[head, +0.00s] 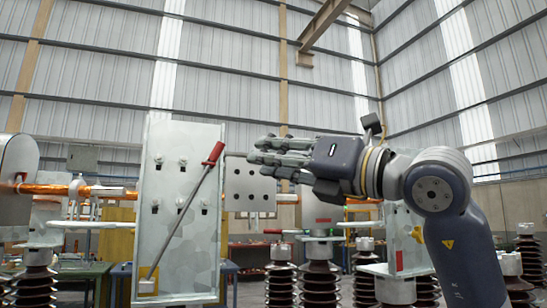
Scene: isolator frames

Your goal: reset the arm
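My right arm (455,240) comes in from the lower right and bends at its elbow. Its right gripper (262,158) points left at mid-height, with several dark grey fingers extended. The fingertips are to the right of a rod with a red handle (213,154), which slants across a pale upright panel (180,240). My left gripper is not in view.
A grey plate with holes (250,186) stands behind the fingers. A copper-coloured bar (50,189) runs in from the left. Dark ribbed insulators (318,283) stand below and at the right. A green table (75,270) is at the lower left. Corrugated walls rise behind.

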